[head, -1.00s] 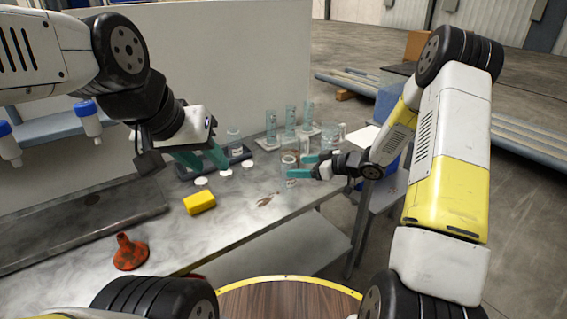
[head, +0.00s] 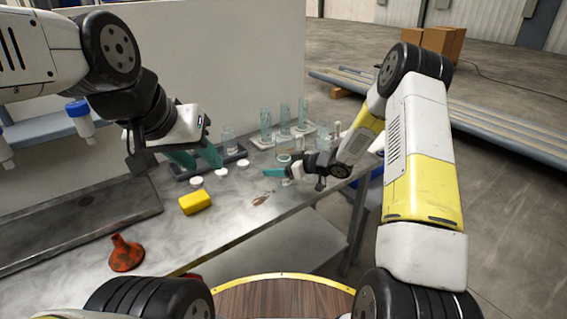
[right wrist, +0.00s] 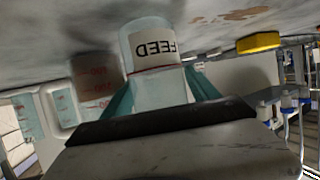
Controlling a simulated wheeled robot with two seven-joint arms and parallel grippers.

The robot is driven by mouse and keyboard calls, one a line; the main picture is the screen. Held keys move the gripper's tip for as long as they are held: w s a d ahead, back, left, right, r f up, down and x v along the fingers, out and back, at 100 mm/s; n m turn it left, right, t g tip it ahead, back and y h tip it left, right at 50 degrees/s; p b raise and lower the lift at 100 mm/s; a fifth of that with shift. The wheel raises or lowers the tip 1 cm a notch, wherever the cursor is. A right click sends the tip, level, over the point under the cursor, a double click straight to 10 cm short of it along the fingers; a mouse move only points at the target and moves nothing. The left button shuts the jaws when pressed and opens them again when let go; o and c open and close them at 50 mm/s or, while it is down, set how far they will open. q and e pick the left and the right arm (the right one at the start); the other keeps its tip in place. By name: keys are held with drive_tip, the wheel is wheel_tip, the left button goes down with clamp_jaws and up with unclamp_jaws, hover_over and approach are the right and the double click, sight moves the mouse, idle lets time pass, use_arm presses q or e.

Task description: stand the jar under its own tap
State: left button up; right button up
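A clear jar labelled FEED (right wrist: 155,55) appears inverted in the right wrist view, standing between the teal fingers of my right gripper (right wrist: 160,92). No clear gap shows on either side, but I cannot tell whether the fingers press on it. In the head view my right gripper (head: 282,168) is low at the bench's right end, by the glassware, with its far finger partly hidden. My left gripper (head: 196,157) hangs above the bench with its fingers apart and empty. I cannot make out a tap clearly.
A dark rack (head: 234,154) holds a clear jar (head: 229,141). White discs (head: 221,172) lie before it. Tall cylinders (head: 284,118) stand behind. The front middle is mostly clear.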

drive_tip(key=c, duration=1.3)
drive_tip(key=shift+r, duration=0.15)
